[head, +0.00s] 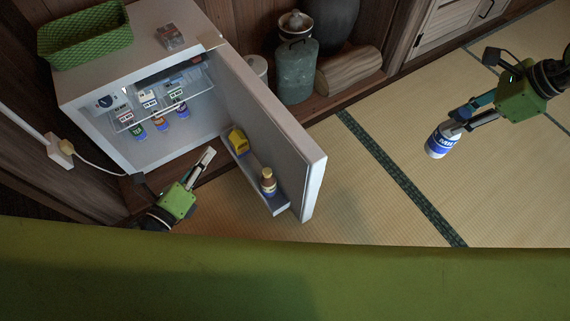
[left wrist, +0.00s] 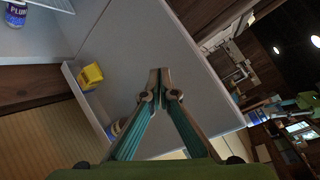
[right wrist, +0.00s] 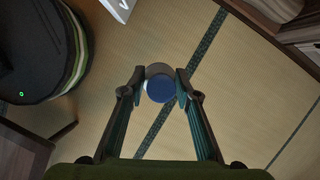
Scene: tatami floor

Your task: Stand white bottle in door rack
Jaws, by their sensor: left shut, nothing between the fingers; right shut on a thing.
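The white bottle (head: 439,141) with a blue label is held in my right gripper (head: 461,122), above the tatami at the right of the head view. In the right wrist view the bottle's blue and white end (right wrist: 160,88) shows between the fingers (right wrist: 160,80). The fridge door (head: 268,120) stands open. Its door rack (head: 272,204) holds a yellow item (head: 238,141) and a brown bottle (head: 268,182), with a gap between them. My left gripper (head: 208,157) is shut and empty in front of the open fridge; it also shows in the left wrist view (left wrist: 159,76).
Inside the white fridge (head: 127,74) several small bottles and cartons stand on a shelf and below it. A green basket (head: 85,38) and a small clear box (head: 171,37) sit on top. Jars and a log stand behind the door. The tatami (head: 380,185) right of the door is clear.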

